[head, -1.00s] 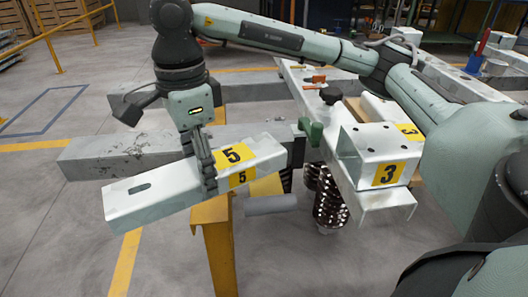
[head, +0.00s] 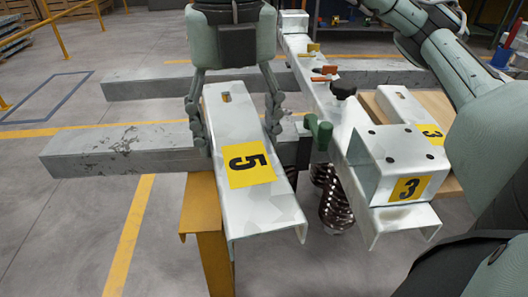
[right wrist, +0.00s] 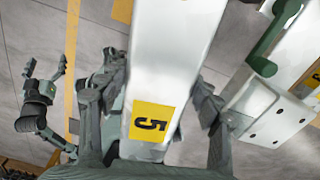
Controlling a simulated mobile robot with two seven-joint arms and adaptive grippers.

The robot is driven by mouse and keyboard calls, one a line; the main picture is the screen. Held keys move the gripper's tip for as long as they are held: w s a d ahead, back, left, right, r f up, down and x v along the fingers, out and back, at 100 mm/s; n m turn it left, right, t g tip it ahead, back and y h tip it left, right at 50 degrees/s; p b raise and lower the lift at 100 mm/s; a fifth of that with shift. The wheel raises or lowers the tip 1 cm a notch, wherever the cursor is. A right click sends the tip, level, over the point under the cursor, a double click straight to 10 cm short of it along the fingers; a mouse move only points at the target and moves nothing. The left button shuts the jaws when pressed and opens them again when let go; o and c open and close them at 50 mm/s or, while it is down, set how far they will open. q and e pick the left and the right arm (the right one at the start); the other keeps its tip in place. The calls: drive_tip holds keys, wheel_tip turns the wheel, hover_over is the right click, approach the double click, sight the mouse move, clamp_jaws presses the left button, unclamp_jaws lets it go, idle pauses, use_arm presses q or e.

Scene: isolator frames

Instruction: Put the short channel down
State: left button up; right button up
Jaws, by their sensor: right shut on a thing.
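The short channel (head: 265,205) is pale metal with a yellow label 5. In the head view it points lengthwise toward me, left of the green clamp (head: 318,130). My right gripper (head: 238,142) has its fingers on both long sides of the channel, toward its far end, and is shut on it. The channel overlaps the grey beam and the yellow post; I cannot tell whether it touches them. The right wrist view shows the channel (right wrist: 172,50) between the fingers. My left gripper (right wrist: 44,82) appears there at the left, fingers apart and empty.
Dark coil springs (head: 335,208) stand below. Two grey beams (head: 110,145) run across, and a yellow post (head: 208,225) stands under the channel. Open floor lies left.

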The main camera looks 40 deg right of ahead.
drive_tip(key=shift+s+d+r+m, duration=0.2)
drive_tip(key=shift+d+m, duration=0.1)
drive_tip(key=shift+m, duration=0.5)
drive_tip(key=shift+w+d+f, duration=0.1)
drive_tip(key=shift+w+d, duration=0.05)
drive_tip(key=shift+d, duration=0.05)
drive_tip(key=shift+w+d+f+b, duration=0.2)
drive_tip(key=shift+w+d+f, duration=1.15)
drive_tip(key=shift+f, duration=0.3)
drive_tip(key=shift+w+d+f+b, duration=0.25)
drive_tip(key=shift+w+d+f, duration=0.95)
drive_tip(key=shift+d+f, duration=0.3)
drive_tip(key=shift+w+d+f+b, duration=0.2)
drive_tip(key=shift+w+d+f, duration=1.1)
drive_tip(key=shift+f, duration=0.85)
use_arm(q)
drive_tip(key=w+d+r+t+h, duration=0.1)
drive_tip(key=w+d+r+t, duration=0.2)
drive_tip(key=w+d, duration=0.2)
drive_tip(key=shift+r+m+h, duration=0.15)
drive_tip(key=shift+m+h, duration=0.15)
drive_tip(key=shift+w+d+r, duration=0.15)
drive_tip(key=shift+w+r, duration=0.15)
drive_tip(key=shift+w, duration=0.05)
use_arm(e)
drive_tip(key=shift+f, duration=0.15)
